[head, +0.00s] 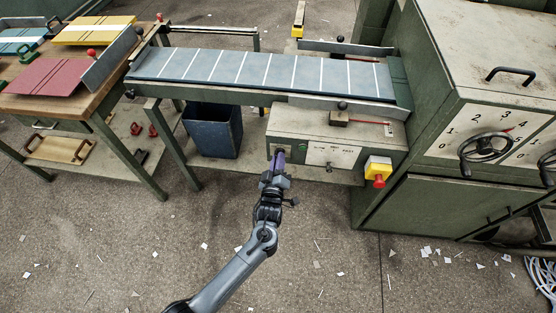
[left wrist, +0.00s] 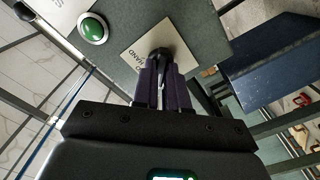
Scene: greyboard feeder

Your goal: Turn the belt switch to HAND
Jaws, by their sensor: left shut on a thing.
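The belt switch is a black knob (left wrist: 161,52) on a pale label plate (left wrist: 140,38) on the front of the grey-green control box (head: 300,122). The word HAND shows on the plate beside the knob in the left wrist view; the rest of the lettering is partly covered. My left gripper (head: 279,158) reaches up to the left end of the box front, and its two dark fingers (left wrist: 163,72) are shut on the knob, one on each side. The fingers hide part of the knob, so I cannot tell exactly where it points. My right gripper is not in view.
A green button (left wrist: 93,28) sits beside the plate. A red stop button on a yellow housing (head: 378,171) is at the box's right end. The belt (head: 262,69) runs above, and a blue bin (head: 212,130) stands left. The floor in front is open, with paper scraps.

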